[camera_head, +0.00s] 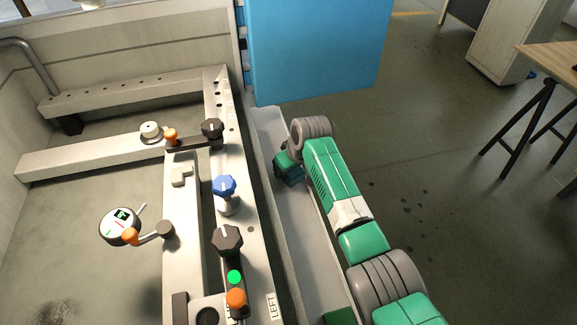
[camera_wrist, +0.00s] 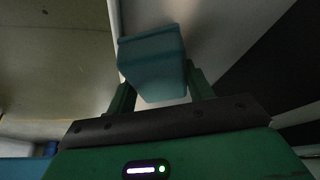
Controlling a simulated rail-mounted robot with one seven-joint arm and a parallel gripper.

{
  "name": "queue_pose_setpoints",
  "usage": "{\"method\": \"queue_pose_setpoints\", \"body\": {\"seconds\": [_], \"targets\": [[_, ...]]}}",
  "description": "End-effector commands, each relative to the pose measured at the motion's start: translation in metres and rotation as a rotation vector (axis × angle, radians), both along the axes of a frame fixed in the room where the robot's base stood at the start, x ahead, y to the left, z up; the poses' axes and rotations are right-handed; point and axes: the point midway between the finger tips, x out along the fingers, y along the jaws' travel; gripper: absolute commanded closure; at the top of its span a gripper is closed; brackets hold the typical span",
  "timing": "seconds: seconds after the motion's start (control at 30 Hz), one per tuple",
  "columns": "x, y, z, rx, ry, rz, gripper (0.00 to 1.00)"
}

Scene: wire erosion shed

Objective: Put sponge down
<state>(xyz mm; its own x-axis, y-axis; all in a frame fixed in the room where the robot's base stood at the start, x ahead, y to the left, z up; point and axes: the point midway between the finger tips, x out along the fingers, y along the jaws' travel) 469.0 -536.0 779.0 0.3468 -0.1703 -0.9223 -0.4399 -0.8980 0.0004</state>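The sponge (camera_wrist: 152,62) is a teal block in the wrist view, between the two fingers of my gripper (camera_wrist: 157,88). The fingers press along its left and right sides, so the gripper is shut on it. A pale surface shows behind the sponge; I cannot tell whether the sponge touches it. In the head view my green gripper (camera_head: 288,168) is low over the long pale ledge (camera_head: 297,215) beside the machine. The fingertips and sponge cannot be made out there.
Left of the ledge is a machine rail (camera_head: 258,250) with a blue knob (camera_head: 225,188) and black knobs (camera_head: 228,238). A dial gauge (camera_head: 119,226) stands further left. A blue panel (camera_head: 315,50) rises behind the ledge. Open floor lies to the right.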

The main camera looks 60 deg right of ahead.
Motion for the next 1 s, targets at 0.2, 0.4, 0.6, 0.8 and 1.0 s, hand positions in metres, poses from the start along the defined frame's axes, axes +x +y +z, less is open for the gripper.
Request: {"method": "queue_pose_setpoints", "body": {"seconds": [0.2,0.4,0.6,0.8,1.0], "targets": [[0.000,0.000,0.000,-0.001,0.000,0.000,0.27],[-0.001,-0.001,0.000,-0.002,0.000,-0.002,0.27],[-0.002,-0.001,0.012,-0.003,-0.002,-0.002,0.27],[-0.018,0.008,0.061,-0.002,-0.003,-0.001,0.27],[-0.034,0.016,0.100,0.000,-0.001,-0.001,0.27]]}}
